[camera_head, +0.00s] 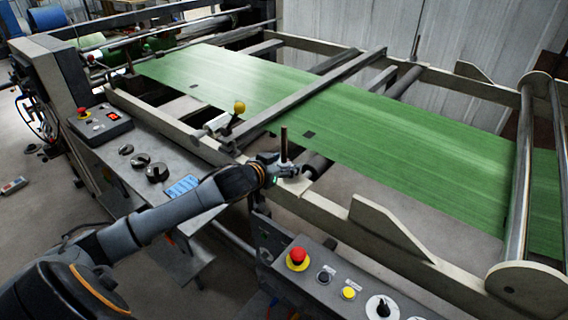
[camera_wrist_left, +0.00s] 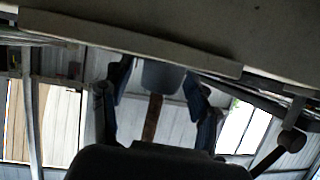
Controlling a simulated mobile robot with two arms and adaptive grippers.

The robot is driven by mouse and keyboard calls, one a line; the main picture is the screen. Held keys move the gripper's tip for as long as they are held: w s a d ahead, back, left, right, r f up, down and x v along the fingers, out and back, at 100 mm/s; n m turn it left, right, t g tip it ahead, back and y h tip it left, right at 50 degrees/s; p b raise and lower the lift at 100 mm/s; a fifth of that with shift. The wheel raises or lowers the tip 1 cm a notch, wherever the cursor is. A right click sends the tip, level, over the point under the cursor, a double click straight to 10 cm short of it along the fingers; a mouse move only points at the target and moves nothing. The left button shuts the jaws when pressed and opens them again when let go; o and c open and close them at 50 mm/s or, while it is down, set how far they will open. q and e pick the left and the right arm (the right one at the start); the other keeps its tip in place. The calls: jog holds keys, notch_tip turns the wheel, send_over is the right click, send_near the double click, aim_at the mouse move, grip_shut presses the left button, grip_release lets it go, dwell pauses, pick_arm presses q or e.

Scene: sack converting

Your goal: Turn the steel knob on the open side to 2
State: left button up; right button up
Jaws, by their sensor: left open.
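My left gripper (camera_head: 290,168) is at the near rail of the machine frame, beside a thin upright brown post (camera_head: 284,140). In the left wrist view its two blue-dark fingers (camera_wrist_left: 158,85) stand apart. A grey rounded block (camera_wrist_left: 162,76) and a narrow brown strip (camera_wrist_left: 152,118) show between them. The block may be the steel knob, but I cannot tell for sure, and no scale or number on it is readable. Whether the fingers touch it is unclear. My right gripper is not in view.
A green web (camera_head: 400,140) runs across the cream frame. A yellow-ball lever (camera_head: 239,107) stands left of the gripper. A control panel (camera_head: 330,285) with a red stop button (camera_head: 298,256) and a black selector (camera_head: 382,307) lies in front. Several black knobs lie on the grey side table (camera_head: 188,163).

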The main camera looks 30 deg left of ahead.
pick_arm(q)
jog(key=shift+c, duration=0.5)
jog(key=c, duration=1.1)
jog(key=m+h+p, duration=0.1)
jog(key=p, duration=0.2)
jog(key=shift+r+m+h, duration=0.3)
jog(key=shift+m+h, duration=0.1)
jog(key=shift+f+m+g+h+p, duration=0.3)
jog(key=shift+m+h+p, duration=0.3)
jog(key=shift+h+p, duration=0.2)
jog(key=o, duration=1.2)
jog(key=shift+s, duration=0.15)
